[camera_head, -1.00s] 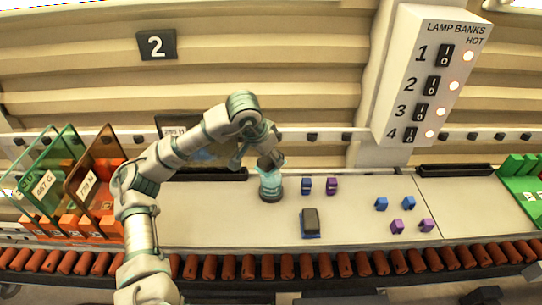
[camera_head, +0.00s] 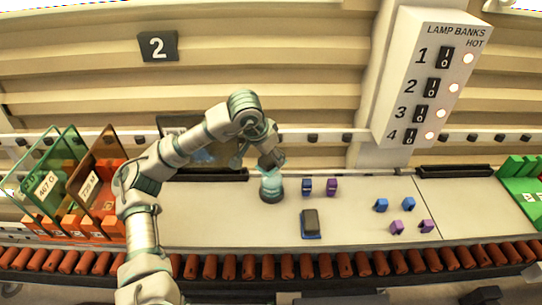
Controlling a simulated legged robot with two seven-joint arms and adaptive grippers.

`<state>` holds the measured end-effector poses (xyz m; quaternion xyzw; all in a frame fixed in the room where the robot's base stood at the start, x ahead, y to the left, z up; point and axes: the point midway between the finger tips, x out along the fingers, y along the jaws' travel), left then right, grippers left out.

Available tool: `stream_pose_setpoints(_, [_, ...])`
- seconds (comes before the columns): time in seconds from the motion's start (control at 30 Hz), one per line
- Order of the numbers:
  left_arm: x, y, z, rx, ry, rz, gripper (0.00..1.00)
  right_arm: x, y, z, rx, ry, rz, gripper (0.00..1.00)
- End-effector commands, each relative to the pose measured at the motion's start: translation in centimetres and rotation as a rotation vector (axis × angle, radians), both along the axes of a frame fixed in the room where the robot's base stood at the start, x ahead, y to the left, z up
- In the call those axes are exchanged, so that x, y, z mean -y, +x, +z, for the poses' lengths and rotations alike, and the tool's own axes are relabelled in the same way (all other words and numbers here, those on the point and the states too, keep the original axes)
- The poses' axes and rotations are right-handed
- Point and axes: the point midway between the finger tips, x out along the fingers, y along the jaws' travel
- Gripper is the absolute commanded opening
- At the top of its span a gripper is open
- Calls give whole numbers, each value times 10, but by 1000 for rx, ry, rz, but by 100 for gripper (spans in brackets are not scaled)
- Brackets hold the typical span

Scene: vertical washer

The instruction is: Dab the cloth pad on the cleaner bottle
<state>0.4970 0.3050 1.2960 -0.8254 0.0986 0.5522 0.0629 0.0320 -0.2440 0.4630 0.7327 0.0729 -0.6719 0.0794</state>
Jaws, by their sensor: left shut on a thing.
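The cleaner bottle (camera_head: 271,188), a short teal and dark cylinder, stands upright on the pale bench in the middle of the view. My left gripper (camera_head: 270,165) is right above it, pointing down, shut on a small pale teal pad that looks like the cloth pad (camera_head: 267,172). The pad is at the bottle's top; I cannot tell whether they touch. The gripper's fingers partly hide the pad. My right gripper is not in view.
A dark block on a blue base (camera_head: 311,223) lies right of the bottle. Small blue (camera_head: 307,186) and purple (camera_head: 332,187) clips stand nearby, with more farther right. Tinted panels in orange racks (camera_head: 98,180) are at left. A roller conveyor (camera_head: 300,266) runs along the front.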

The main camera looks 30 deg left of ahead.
Motion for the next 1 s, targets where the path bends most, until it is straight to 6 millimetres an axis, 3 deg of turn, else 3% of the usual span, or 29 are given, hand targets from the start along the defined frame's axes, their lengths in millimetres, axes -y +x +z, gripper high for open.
stream_pose_setpoints(0.6, [-1, 0, 58, 2, 0, 0, 18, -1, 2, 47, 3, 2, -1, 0])
stream_pose_setpoints(1.0, [-1, 0, 59, 1, -1, 1, 18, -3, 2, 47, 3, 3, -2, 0])
